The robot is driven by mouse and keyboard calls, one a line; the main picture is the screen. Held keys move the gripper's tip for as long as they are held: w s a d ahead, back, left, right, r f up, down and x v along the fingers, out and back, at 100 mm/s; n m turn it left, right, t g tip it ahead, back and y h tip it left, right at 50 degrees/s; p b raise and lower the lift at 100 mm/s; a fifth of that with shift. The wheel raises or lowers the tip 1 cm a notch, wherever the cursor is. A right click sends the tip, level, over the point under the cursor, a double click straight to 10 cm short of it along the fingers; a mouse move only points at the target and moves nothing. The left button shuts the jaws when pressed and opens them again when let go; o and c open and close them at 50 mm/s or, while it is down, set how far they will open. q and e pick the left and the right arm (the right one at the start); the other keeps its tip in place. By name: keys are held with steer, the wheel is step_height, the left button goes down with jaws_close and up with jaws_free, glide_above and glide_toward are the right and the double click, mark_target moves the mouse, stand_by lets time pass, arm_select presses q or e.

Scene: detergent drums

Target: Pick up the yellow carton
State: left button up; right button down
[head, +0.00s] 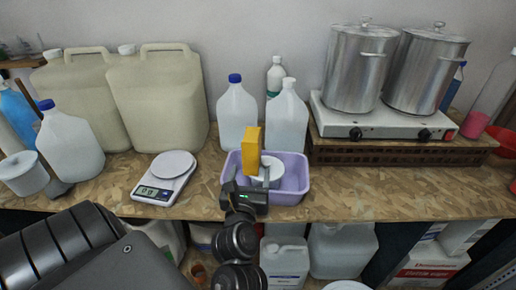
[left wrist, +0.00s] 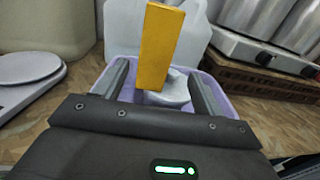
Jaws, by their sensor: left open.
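The yellow carton (head: 251,148) stands upright in or just over the purple basin (head: 292,190), beside a white round container (head: 269,172). My left gripper (head: 249,178) is at the near side of the basin, low in front of the carton. In the left wrist view the carton (left wrist: 158,48) shows between the two spread fingers (left wrist: 160,85), with a gap to each side. The left gripper is open and appears empty. The carton's lower end is partly hidden, so I cannot tell what it rests on. My right gripper is not in view.
White bottles (head: 237,115) stand close behind the basin. A kitchen scale (head: 166,178) is to the left. A hotplate (head: 375,120) with two steel pots (head: 360,70) stands on a brown crate at the right. The bench front to the right is clear.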

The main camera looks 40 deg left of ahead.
mark_target(250, 162)
arm_select(q)
steer(key=w+a+b, duration=0.2)
steer(key=b, duration=0.1)
steer(key=shift+a+f, duration=0.15)
steer(key=shift+b+x, duration=0.8)
steer(key=shift+x, duration=0.3)
steer(key=shift+w+r, duration=0.1)
steer(key=shift+r, duration=0.15)
steer(key=p+x, duration=0.1)
steer(key=x, duration=0.3)
steer(key=shift+w+a+p, duration=0.1)
steer(key=shift+p, duration=0.2)
steer(key=shift+w+a+f, duration=0.15)
steer(key=shift+w+a, duration=0.05)
steer(key=shift+w, duration=0.15)
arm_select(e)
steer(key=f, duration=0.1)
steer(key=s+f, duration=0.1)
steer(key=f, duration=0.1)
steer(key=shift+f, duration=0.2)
arm_select(q)
steer(key=shift+d, duration=0.1)
